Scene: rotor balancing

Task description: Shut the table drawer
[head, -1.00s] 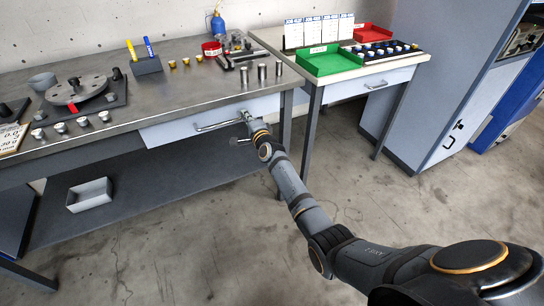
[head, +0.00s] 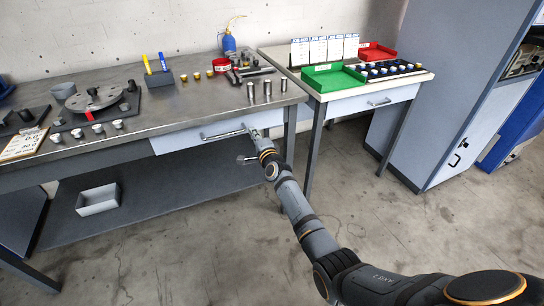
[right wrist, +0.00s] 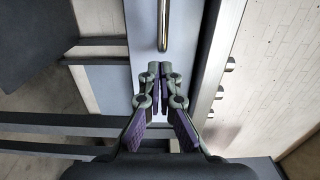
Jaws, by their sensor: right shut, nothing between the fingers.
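The table drawer (head: 190,141) has a pale blue-grey front with a metal bar handle (head: 225,134). It sits under the front edge of the steel-topped workbench (head: 190,118). It looks flush or nearly so; a small gap cannot be ruled out. My right gripper (head: 252,134) is at the right part of the drawer front, by the handle's right end. In the right wrist view its fingers (right wrist: 160,68) are shut together and empty, in front of the drawer panel, just off the end of the handle (right wrist: 163,25). Whether they touch the panel is unclear. My left gripper is not in view.
A rotor stand (head: 93,98), small weights and metal cylinders (head: 267,90) stand on the workbench. A grey bin (head: 98,200) is on the lower shelf. A side table with its own drawer (head: 350,105) and a cabinet (head: 440,100) stand to the right. The floor in front is clear.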

